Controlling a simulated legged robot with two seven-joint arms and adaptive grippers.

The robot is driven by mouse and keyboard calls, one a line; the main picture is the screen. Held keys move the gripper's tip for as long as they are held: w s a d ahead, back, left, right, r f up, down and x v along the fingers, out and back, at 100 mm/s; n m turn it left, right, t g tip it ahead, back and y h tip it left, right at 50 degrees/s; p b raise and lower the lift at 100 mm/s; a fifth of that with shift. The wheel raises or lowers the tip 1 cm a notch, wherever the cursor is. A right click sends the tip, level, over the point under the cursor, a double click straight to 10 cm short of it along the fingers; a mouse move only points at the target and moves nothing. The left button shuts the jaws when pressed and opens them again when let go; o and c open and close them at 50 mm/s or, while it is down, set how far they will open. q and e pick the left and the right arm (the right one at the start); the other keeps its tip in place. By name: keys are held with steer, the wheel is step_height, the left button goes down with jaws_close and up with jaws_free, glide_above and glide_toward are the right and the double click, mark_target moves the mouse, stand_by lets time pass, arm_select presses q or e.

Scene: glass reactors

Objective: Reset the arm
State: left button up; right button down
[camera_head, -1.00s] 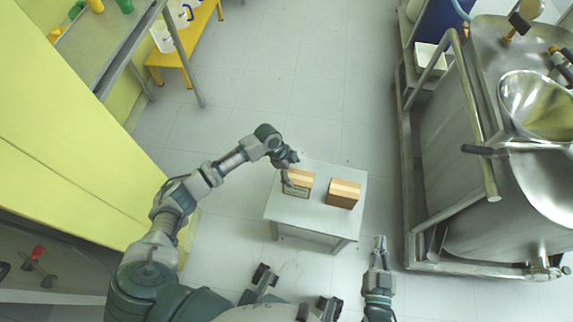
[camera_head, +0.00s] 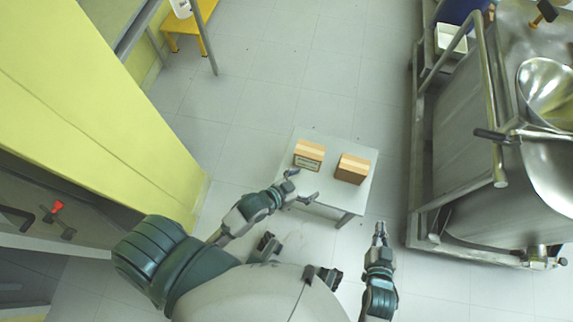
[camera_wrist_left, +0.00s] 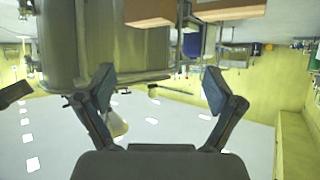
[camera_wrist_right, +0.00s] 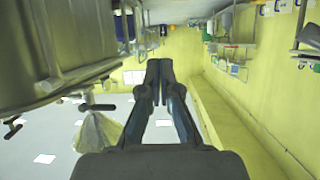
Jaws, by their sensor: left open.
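My left gripper (camera_head: 303,186) is open and empty at the near left edge of the small grey table in the head view. Its two spread fingers also show in the left wrist view (camera_wrist_left: 159,90), with nothing between them. My right gripper (camera_head: 380,229) is to the right of the table's near corner. In the right wrist view (camera_wrist_right: 158,68) its fingertips are together with nothing visible between them. Two cardboard boxes stand on the table, a left box (camera_head: 308,155) and a right box (camera_head: 351,168). Both grippers are apart from the boxes.
The small grey table (camera_head: 325,190) stands on a pale tiled floor. A large steel reactor in a metal frame (camera_head: 498,165) is on the right. A yellow cabinet wall (camera_head: 100,90) is on the left. The floor beyond the table is clear.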

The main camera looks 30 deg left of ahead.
arm_select(q)
steer(key=s+a+r+n+t+y, duration=0.2)
steer(key=s+a+r+n, duration=0.1)
steer(key=a+r, duration=0.1)
steer(key=shift+s+a, duration=0.25)
steer(key=shift+a, duration=0.05)
steer(key=shift+f, duration=0.1)
